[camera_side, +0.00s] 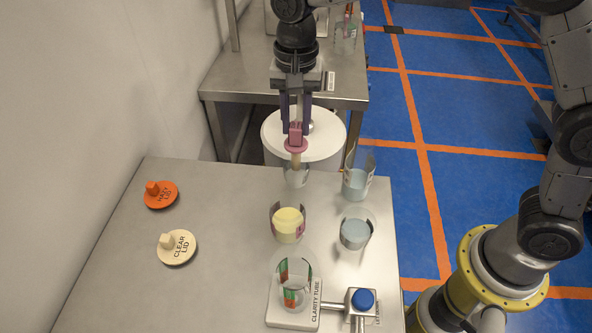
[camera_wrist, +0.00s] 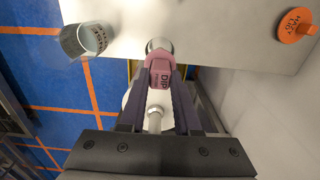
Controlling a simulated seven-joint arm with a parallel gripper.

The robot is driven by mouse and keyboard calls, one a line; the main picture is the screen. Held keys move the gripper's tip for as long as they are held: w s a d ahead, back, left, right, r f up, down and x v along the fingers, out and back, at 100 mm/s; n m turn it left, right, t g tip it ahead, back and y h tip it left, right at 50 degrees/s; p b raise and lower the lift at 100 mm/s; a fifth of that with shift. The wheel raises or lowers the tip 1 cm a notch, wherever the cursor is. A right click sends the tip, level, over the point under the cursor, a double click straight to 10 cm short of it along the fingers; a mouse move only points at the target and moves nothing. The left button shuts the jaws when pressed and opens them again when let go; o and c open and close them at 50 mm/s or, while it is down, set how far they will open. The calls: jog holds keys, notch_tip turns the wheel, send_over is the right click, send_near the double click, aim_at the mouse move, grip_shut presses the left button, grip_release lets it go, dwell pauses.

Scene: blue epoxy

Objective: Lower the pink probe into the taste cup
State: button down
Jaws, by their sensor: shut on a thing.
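My gripper (camera_side: 295,128) is shut on the pink probe (camera_side: 296,144) and holds it upright, tip down. The probe has a pink handle, a round pink collar and a tan tip. In the wrist view the pink probe (camera_wrist: 160,75) sits between my fingers (camera_wrist: 161,92) and shows the letters DIP. A small clear cup (camera_side: 297,179) stands directly below the probe at the table's far edge; I cannot read a taste label on it. The tip is at the cup's rim in the side view; I cannot tell whether it is inside. The collar partly hides the cup (camera_wrist: 160,43) in the wrist view.
A yellow-filled cup (camera_side: 288,226) and two blue-filled cups (camera_side: 357,184) (camera_side: 355,234) stand nearby. A clear tube (camera_side: 293,292) stands in a base marked CLARITY TUBE, beside a blue knob (camera_side: 362,299). Orange (camera_side: 161,196) and cream (camera_side: 177,248) lids lie left.

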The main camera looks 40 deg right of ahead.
aim_at(296, 137)
jog(key=shift+f, duration=2)
dwell(0.9)
jog(key=c, duration=0.5)
grip_release()
jog(key=shift+c, duration=0.2)
